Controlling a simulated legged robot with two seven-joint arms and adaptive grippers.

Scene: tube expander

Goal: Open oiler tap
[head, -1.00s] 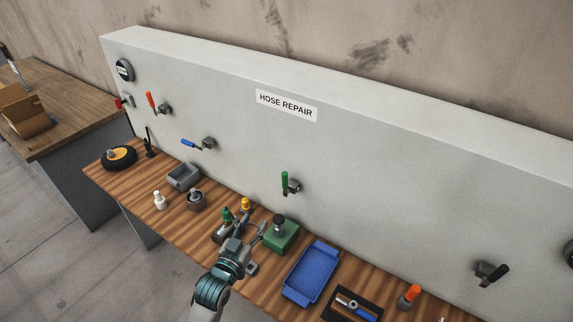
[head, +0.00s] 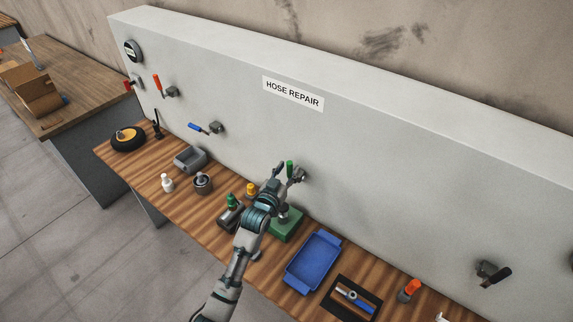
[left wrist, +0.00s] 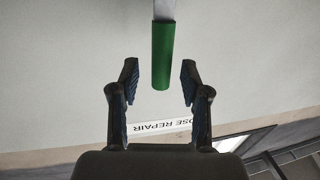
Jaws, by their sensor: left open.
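A tap with an upright green handle (head: 290,166) is mounted on the grey wall panel above the bench. My left gripper (head: 287,174) is open at this handle, its arm reaching up over the bench. In the left wrist view the green handle (left wrist: 162,55) hangs between the two spread fingertips of my left gripper (left wrist: 160,78), with a gap on each side. The tap's body is mostly hidden in the head view by the gripper. Which tap is the oiler's I cannot tell from any label. My right gripper is not in view.
Below the gripper stand a green box (head: 288,226) and a blue tray (head: 313,262). Taps with blue (head: 205,128), orange (head: 158,86) and black (head: 494,274) handles are on the panel.

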